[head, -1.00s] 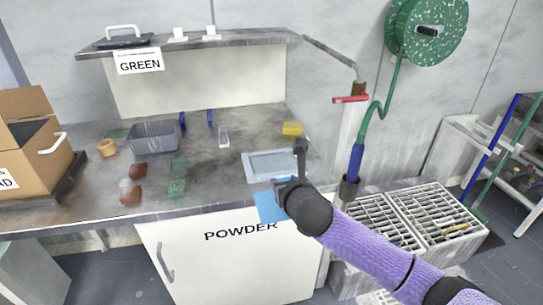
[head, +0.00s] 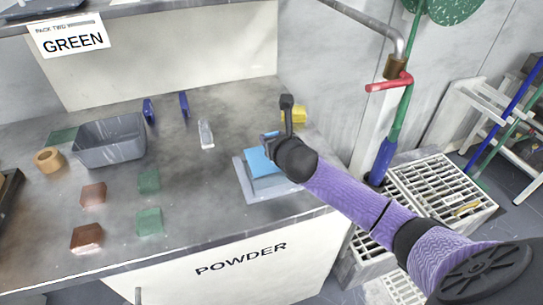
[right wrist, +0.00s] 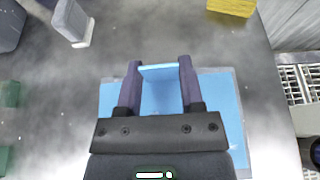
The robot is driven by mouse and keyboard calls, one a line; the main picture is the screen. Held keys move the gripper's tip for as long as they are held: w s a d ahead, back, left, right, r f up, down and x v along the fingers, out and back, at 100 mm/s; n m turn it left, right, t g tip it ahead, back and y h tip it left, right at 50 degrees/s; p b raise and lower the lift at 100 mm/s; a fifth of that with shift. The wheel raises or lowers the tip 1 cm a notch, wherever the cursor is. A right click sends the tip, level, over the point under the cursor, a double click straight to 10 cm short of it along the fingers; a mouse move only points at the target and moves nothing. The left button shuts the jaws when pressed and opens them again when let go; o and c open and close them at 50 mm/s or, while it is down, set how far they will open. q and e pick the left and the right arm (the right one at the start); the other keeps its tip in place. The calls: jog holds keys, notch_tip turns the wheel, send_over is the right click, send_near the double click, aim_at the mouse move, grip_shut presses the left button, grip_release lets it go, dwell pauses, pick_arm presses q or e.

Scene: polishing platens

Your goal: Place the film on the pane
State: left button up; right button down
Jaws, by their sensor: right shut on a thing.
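The blue film (head: 260,163) is in my right gripper (head: 268,138), over the pane (head: 246,187), a pale grey-framed rectangle lying flat on the bench. In the right wrist view, the gripper (right wrist: 160,76) is shut on a raised blue edge of the film (right wrist: 160,72). The rest of the film spreads below and beside the fingers, over most of the pane (right wrist: 240,88). In the head view the pane's left and front margins show past the film. I cannot tell whether the film touches the pane. My left gripper is not in view.
A yellow block (head: 294,114) stands just behind the right gripper. A clear-and-white bottle-like item (head: 206,134), a grey tub (head: 110,140), a tan ring (head: 48,160) and several red-brown and green blocks are to the left.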

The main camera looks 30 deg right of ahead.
notch_tip(320, 180, down, 4)
jog(key=shift+f+b, duration=0.2)
jog(key=shift+b, duration=0.8)
jog(key=shift+r, duration=0.25)
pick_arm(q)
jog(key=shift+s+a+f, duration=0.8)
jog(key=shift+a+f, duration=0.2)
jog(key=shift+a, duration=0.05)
pick_arm(e)
jog(key=shift+f, duration=0.1)
